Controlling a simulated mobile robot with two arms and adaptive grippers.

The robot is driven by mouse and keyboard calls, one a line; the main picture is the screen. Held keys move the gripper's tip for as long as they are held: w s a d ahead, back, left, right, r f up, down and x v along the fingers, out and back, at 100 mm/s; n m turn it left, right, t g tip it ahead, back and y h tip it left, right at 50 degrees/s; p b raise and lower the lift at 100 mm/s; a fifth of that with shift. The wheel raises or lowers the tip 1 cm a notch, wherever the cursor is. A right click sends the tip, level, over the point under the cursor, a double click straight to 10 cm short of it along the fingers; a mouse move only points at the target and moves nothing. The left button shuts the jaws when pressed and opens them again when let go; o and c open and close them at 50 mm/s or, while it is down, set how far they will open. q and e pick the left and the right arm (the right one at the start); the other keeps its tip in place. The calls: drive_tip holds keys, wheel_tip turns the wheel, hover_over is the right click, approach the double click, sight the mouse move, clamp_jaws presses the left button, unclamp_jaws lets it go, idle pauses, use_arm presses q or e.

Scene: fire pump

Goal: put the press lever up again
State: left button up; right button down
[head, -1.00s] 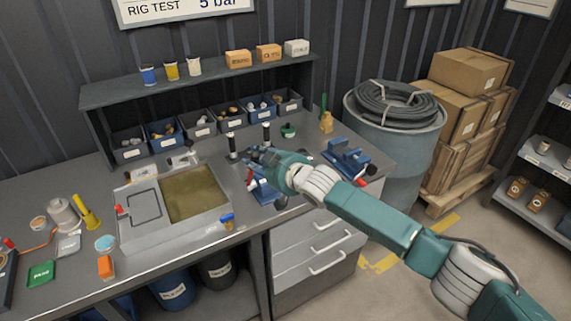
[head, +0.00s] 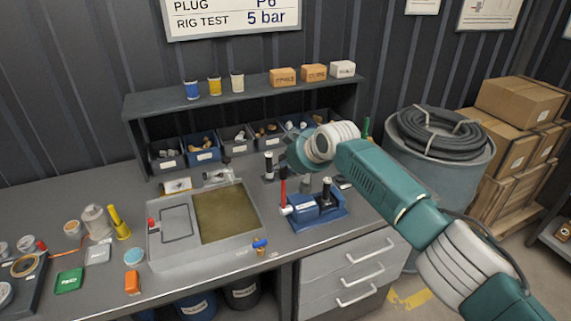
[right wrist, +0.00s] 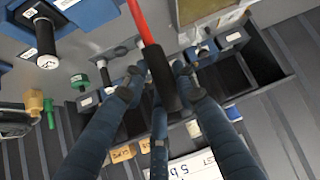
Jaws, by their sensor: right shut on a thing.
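The press (head: 318,217) is a blue fixture near the front of the bench, right of the shallow grey tank. Its red lever (head: 283,188) stands about upright at the press's left end. My right gripper (head: 284,163) is at the lever's top end and hides the tip. In the right wrist view the lever's red rod (right wrist: 138,20) ends in a black grip (right wrist: 160,78). My right gripper (right wrist: 160,82) is shut on this black grip, with its fingers on both sides. My left gripper is not in view.
The grey tank (head: 160,250) with a murky panel lies left of the press. A black-handled post (head: 268,165) stands close behind the lever. Parts bins (head: 203,150) line the back under a shelf (head: 250,93). A drum (head: 400,150) with coiled hose stands right.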

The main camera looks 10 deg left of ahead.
drive_tip(key=shift+a+r, duration=0.1)
drive_tip(key=c, duration=1.4)
unclamp_jaws()
drive_tip(key=shift+c, duration=0.2)
drive_tip(key=shift+o, duration=0.5)
drive_tip(key=shift+w+a+f, duration=0.1)
drive_tip(key=shift+w+f, duration=0.1)
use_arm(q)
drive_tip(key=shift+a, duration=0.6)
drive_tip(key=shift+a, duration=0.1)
use_arm(e)
drive_tip(key=shift+v, duration=0.85)
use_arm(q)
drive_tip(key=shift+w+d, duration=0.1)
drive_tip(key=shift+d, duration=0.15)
use_arm(e)
drive_tip(key=v, duration=1)
drive_tip(key=shift+s, duration=0.1)
